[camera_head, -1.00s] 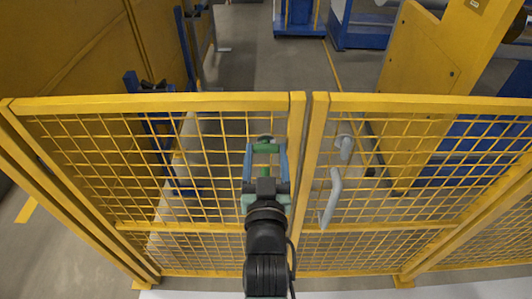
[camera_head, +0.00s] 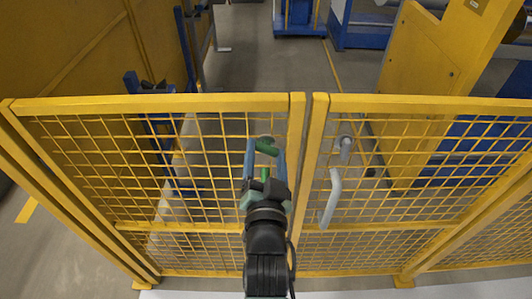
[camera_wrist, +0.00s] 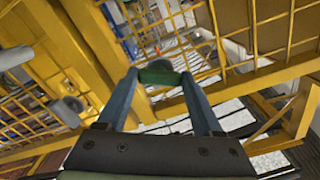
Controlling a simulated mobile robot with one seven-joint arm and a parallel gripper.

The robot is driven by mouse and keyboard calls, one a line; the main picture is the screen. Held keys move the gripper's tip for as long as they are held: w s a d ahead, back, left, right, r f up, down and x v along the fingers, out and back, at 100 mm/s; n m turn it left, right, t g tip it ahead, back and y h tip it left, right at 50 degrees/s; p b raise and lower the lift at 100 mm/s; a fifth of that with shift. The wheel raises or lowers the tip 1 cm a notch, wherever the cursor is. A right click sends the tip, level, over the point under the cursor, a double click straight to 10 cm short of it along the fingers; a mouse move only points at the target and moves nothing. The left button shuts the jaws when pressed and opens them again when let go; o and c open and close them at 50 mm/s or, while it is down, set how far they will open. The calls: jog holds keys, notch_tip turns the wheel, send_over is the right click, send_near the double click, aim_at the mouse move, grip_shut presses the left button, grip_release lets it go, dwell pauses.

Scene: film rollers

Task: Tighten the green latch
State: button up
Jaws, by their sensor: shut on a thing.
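The green latch (camera_head: 267,146) is on the left yellow mesh gate door, near its inner upright. Its bar sits slanted between the blue fingers of my gripper (camera_head: 264,152), right end lower. A thin green part shows below the bar, between the fingers. In the wrist view the green latch (camera_wrist: 160,73) lies across the gap between the fingertips. My gripper (camera_wrist: 160,77) is shut on it, one blue finger at each end. The latch's mounting is partly hidden.
The right mesh door carries a grey handle (camera_head: 331,198) and a grey round knob (camera_head: 345,146), close to the right of my gripper. A yellow top rail (camera_head: 180,103) runs above the latch. Blue and yellow machinery stands behind the gate.

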jog(key=m+p, duration=0.2)
jog(key=m, duration=0.4)
jog(key=shift+r+m, duration=0.15)
jog(key=shift+m, duration=0.15)
jog(key=m+p, duration=0.1)
jog(key=m, duration=0.2)
jog(key=shift+p, duration=0.35)
jog(key=shift+m+p, duration=0.55)
jog(key=shift+m, duration=0.35)
jog(key=o, duration=1.4)
jog(key=shift+c, duration=0.2)
